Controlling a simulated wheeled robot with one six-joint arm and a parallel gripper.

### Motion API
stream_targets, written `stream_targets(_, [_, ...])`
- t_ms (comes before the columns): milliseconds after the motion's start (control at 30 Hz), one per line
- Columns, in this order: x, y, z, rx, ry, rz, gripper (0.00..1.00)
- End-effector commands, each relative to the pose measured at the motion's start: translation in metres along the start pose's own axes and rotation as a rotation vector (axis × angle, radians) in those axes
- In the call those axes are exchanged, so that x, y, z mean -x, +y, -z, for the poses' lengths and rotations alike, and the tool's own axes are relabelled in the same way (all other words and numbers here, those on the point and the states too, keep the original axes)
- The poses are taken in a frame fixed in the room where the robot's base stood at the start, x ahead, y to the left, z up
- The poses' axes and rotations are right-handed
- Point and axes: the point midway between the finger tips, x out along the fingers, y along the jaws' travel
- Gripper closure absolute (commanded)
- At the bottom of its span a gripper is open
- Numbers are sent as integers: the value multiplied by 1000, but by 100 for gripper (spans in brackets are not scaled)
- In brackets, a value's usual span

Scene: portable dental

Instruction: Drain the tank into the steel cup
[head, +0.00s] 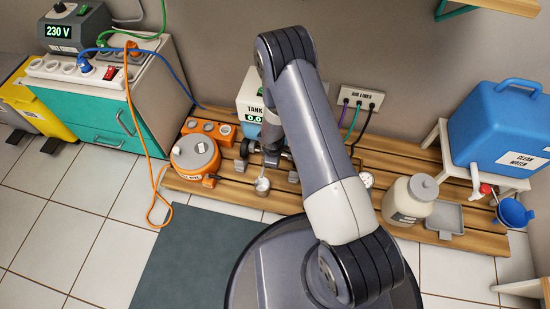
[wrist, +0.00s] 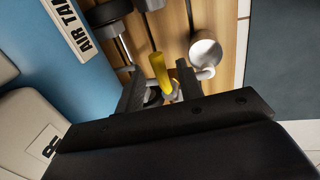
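In the wrist view my gripper (wrist: 160,82) has its two dark fingers apart, one on each side of a yellow valve lever (wrist: 159,68), with gaps beside it. The steel cup (wrist: 207,52) is just right of the right finger; in the head view the cup (head: 262,186) sits on the wooden slats in front of the tank fittings. The blue air tank (wrist: 75,85) fills the left of the wrist view. In the head view my arm hides most of the tank. A white box (head: 251,103) labelled TANK shows a green reading that looks like 0.0.
An orange unit (head: 195,155) stands left of the cup on the slatted platform (head: 290,203). To the right are a cream jar (head: 408,202), a grey tray (head: 445,217) and a blue clean-water container (head: 502,125). An orange cable (head: 158,190) hangs to the floor at left.

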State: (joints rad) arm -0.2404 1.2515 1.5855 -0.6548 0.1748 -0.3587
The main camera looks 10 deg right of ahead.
Motion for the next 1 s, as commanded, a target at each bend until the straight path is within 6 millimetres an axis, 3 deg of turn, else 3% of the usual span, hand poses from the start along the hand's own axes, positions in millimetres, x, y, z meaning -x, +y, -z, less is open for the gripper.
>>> stream_targets(167, [20,1,1,-1,1,-2,64])
stream_targets(400, [71,2,1,1,1,-2,64])
stream_targets(600, [99,1,0,1,0,-1,64])
stream_targets(1000, [108,0,0,0,0,0,64])
